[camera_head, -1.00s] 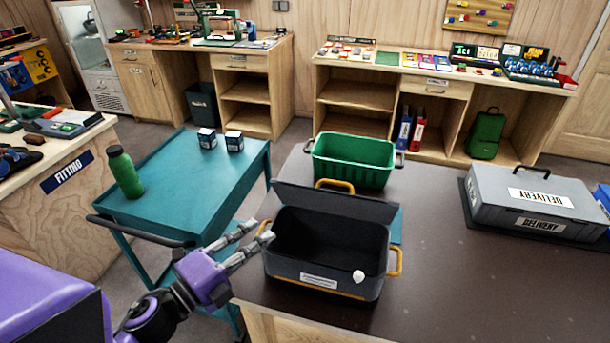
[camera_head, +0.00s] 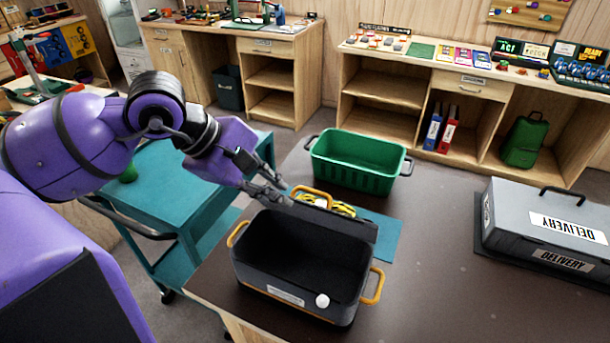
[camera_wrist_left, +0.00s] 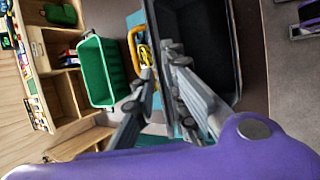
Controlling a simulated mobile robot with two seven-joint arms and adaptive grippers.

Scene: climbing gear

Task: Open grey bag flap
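The grey bag (camera_head: 270,275) stands on the dark table with its mouth open and its dark inside showing. Its flap (camera_head: 345,224) is tipped back along the rear rim, away from the mouth. A yellow handle (camera_head: 312,194) shows at the flap's far edge. A white round knob (camera_head: 322,300) is on the bag's front. My left gripper (camera_head: 288,194) is at the flap's rear left corner, beside the yellow handle; contact cannot be told. My right gripper is out of view.
A yellow coiled item (camera_head: 342,209) lies behind the flap by a teal mat (camera_head: 385,238). A green crate (camera_head: 355,165) stands behind, and a grey delivery case (camera_head: 530,215) at right. A teal cart (camera_head: 190,205) is at left. Table between bag and case is clear.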

